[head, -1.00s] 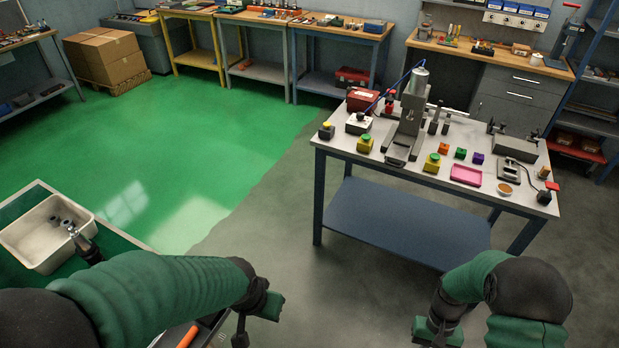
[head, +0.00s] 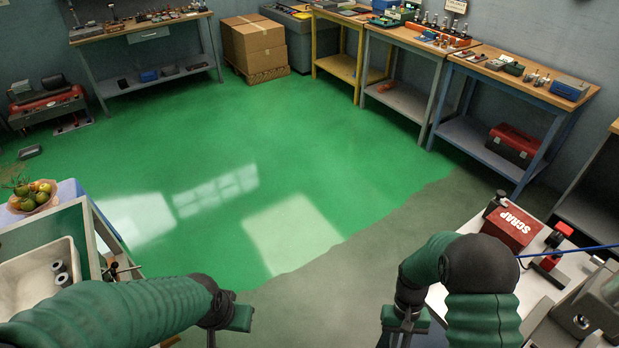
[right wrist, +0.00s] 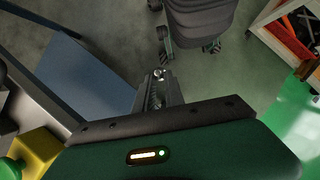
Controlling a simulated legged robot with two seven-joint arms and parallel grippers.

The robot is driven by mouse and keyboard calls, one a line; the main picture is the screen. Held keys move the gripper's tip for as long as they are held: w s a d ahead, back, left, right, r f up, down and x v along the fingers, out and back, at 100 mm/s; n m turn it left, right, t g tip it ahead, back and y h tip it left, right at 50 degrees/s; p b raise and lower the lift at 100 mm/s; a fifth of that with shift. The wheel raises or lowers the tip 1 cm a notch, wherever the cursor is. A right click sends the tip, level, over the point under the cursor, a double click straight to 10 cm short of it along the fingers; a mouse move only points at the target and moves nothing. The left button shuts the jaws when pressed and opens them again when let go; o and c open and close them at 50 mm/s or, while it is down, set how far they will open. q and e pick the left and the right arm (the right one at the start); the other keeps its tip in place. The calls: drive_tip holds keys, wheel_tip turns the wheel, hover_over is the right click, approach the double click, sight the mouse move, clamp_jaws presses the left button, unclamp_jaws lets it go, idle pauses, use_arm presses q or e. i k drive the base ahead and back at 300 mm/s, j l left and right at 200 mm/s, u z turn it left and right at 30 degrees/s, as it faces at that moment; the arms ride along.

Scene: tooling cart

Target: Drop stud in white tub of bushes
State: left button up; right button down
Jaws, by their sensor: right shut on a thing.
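The white tub (head: 22,262) stands on a green-topped cart at the left edge of the head view, partly cut off by the frame. Grey bushes (head: 61,279) lie inside it near its right wall. My right gripper (right wrist: 158,76) is shut on a small metallic piece, likely the stud, seen end-on between the fingertips in the right wrist view. In the head view my right gripper (head: 400,338) hangs at the bottom, far right of the tub. My left gripper (head: 226,338) is at the bottom edge, right of the tub; its fingers are cut off.
A table with a red SCRAP box (head: 511,228) and a press (head: 590,312) stands beside my right arm. A fruit bowl (head: 33,198) sits beyond the tub. The green floor (head: 330,190) between is clear. Workbenches line the back.

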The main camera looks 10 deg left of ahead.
sight(55, 291)
drive_tip(key=i+j+u, duration=0.2)
drive_tip(key=i+u, duration=0.2)
drive_tip(key=i, duration=0.3)
drive_tip(key=i+u, duration=0.45)
drive_tip(key=i, duration=0.3)
drive_tip(key=i+l+u, duration=0.4)
drive_tip(key=i, duration=0.3)
drive_tip(key=i+u, duration=0.2)
drive_tip(key=u, duration=2.2)
